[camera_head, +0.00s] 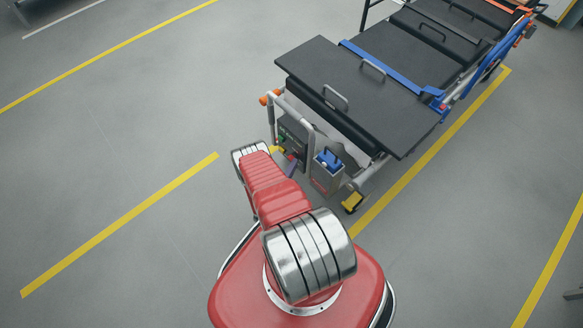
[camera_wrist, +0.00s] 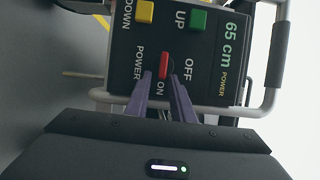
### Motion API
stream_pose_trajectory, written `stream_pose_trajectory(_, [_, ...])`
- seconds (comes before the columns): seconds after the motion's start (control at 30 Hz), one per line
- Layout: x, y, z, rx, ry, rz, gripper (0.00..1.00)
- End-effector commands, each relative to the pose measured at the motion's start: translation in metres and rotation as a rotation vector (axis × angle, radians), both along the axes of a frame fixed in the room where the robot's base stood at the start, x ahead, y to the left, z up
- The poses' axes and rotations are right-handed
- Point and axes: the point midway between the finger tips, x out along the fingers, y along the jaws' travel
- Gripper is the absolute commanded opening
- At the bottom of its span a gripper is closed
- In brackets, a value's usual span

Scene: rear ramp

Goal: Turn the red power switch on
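The red power switch (camera_wrist: 165,66) is on a dark control panel (camera_wrist: 215,75) in the wrist view, with POWER, OFF and ON lettering around it. Which position it is set to I cannot tell. My gripper (camera_wrist: 161,79) has two purple fingers with a gap between them, just below the switch in the picture. Their tips are close to its lower end; contact cannot be made out. In the head view the panel (camera_head: 292,133) is on the near end of the bed-like frame, and my gripper (camera_head: 291,166) is partly hidden by my arm.
A yellow DOWN button (camera_wrist: 145,11) and a green UP button (camera_wrist: 198,19) are close by on the panel. A grey metal rail (camera_wrist: 270,95) runs around it. A grey box with a blue top (camera_head: 328,172) is right of the panel. Open floor lies left.

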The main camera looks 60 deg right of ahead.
Motion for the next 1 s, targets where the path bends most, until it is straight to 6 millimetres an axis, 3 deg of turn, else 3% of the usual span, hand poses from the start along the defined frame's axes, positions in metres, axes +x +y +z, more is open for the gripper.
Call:
stream_pose_trajectory(0.53, [0.003,0.000,0.009,-0.004,-0.002,0.005,0.28])
stream_pose_trajectory(1.0, [0.003,0.000,0.056,-0.005,-0.003,0.005,0.28])
